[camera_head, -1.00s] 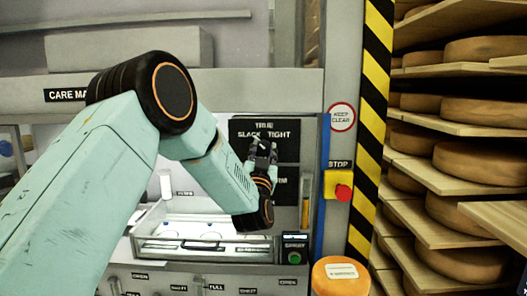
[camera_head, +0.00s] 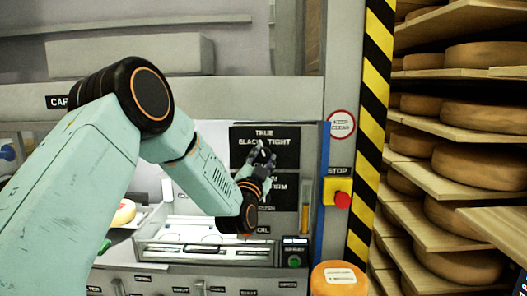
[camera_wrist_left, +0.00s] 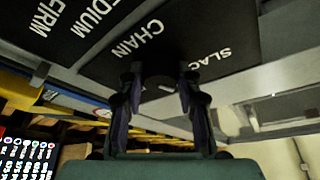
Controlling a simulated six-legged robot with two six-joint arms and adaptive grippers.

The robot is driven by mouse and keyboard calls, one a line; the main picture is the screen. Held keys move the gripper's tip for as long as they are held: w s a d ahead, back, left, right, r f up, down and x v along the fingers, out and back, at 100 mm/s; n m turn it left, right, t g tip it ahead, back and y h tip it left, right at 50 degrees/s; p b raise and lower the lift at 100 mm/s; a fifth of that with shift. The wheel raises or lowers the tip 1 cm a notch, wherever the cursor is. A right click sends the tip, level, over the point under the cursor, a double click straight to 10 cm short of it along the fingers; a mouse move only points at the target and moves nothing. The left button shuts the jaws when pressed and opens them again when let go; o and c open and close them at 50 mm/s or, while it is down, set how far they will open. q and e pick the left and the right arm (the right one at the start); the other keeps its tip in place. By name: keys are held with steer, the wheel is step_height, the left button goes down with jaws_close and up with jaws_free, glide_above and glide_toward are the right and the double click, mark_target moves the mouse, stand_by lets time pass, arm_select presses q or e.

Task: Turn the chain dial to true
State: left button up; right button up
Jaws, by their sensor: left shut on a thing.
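The chain dial (camera_wrist_left: 158,82) is a dark round knob on a black panel (camera_head: 283,132) lettered TRUE, SLACK and TIGHT. In the wrist view, CHAIN and SLACK stand beside the dial, and a short pale mark shows near it. Which label the mark points at I cannot tell. My left gripper (camera_head: 265,155) is at this panel, and its fingers (camera_wrist_left: 160,100) are shut on the dial from both sides. In the head view the gripper hides the dial. My right gripper is not in view.
A lit tray (camera_head: 190,249) and a green button (camera_head: 294,261) sit below. A red stop button (camera_head: 342,200) is to the right, beside a striped post (camera_head: 370,110) and shelves of cheese wheels (camera_head: 480,111).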

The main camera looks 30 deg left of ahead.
arm_select(q)
steer(key=shift+a+r+m+g+h+p, duration=0.15)
steer(key=shift+m+h+p, duration=0.35)
steer(key=shift+m+p, duration=0.6)
steer(key=shift+r+m+g+h+p, duration=0.15)
steer(key=shift+m+h+p, duration=0.5)
steer(key=shift+m, duration=0.75)
steer(key=shift+f, duration=0.15)
steer(key=o, duration=1.1)
steer(key=shift+f, duration=0.1)
steer(key=shift+o, duration=0.2)
steer(key=shift+s, duration=0.1)
steer(key=v, duration=1.1)
steer(key=shift+s, duration=0.35)
